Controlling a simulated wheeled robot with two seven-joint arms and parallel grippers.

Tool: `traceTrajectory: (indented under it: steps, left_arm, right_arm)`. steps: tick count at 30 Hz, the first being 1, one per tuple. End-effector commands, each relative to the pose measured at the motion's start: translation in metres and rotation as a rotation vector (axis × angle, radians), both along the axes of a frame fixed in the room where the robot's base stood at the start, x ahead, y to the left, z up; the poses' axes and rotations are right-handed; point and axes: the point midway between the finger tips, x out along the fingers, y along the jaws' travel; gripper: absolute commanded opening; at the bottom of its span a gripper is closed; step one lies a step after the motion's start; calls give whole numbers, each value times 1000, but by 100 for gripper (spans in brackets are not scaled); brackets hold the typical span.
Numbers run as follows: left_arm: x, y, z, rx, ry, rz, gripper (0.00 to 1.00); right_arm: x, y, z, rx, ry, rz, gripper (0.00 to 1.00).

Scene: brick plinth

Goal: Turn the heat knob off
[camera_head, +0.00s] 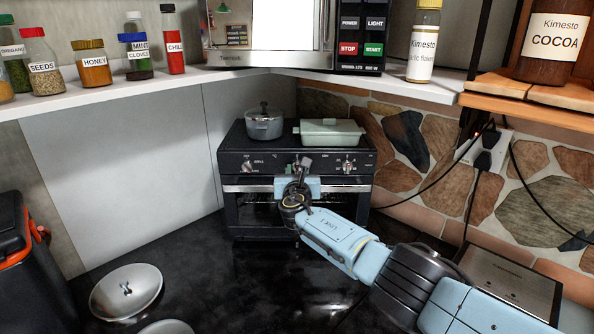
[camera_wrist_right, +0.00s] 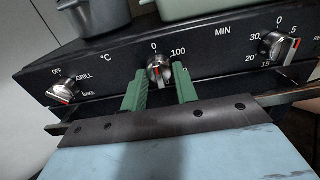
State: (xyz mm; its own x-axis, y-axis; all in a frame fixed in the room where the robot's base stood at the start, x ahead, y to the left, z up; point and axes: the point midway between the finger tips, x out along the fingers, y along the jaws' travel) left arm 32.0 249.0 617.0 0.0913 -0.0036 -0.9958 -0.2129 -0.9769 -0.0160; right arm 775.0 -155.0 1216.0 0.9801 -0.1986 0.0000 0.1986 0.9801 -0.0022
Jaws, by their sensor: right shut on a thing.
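The black countertop oven (camera_head: 265,215) stands in the corner with a row of three knobs on its front panel. The heat knob (camera_wrist_right: 159,72) is the middle one, silver, with °C, 0 and 100 printed around it. My right gripper (camera_wrist_right: 160,80) has one green finger on each side of this knob and is shut on it. In the head view the right gripper (camera_head: 299,168) is at the panel's middle and mostly covers the knob. Part of the knob's lower face is hidden between the fingers, so its exact setting is unclear. My left gripper is out of view.
A grill knob (camera_wrist_right: 63,90) is left and a timer knob (camera_wrist_right: 278,46) right. The oven's handle bar (camera_wrist_right: 288,96) runs just below. A grey pot (camera_head: 264,125) and a pale green dish (camera_head: 330,132) sit on top. A shelf (camera_head: 150,87) with jars overhangs the left.

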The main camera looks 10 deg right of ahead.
Motion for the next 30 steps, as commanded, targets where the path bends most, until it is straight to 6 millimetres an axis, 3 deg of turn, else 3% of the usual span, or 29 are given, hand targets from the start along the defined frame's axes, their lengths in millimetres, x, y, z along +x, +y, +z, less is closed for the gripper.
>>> traceTrajectory:
  steps: [14, 15, 19, 30]
  left_arm:
    - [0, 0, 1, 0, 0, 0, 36]
    - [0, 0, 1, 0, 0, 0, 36]
    - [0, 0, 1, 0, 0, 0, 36]
    - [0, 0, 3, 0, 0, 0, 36]
  right_arm:
    - [0, 0, -1, -15, 4, 0, 6]
    - [0, 0, -1, -15, 4, 0, 32]
    - [0, 0, -1, -15, 3, 0, 49]
    - [-2, 0, 0, -13, 3, 0, 50]
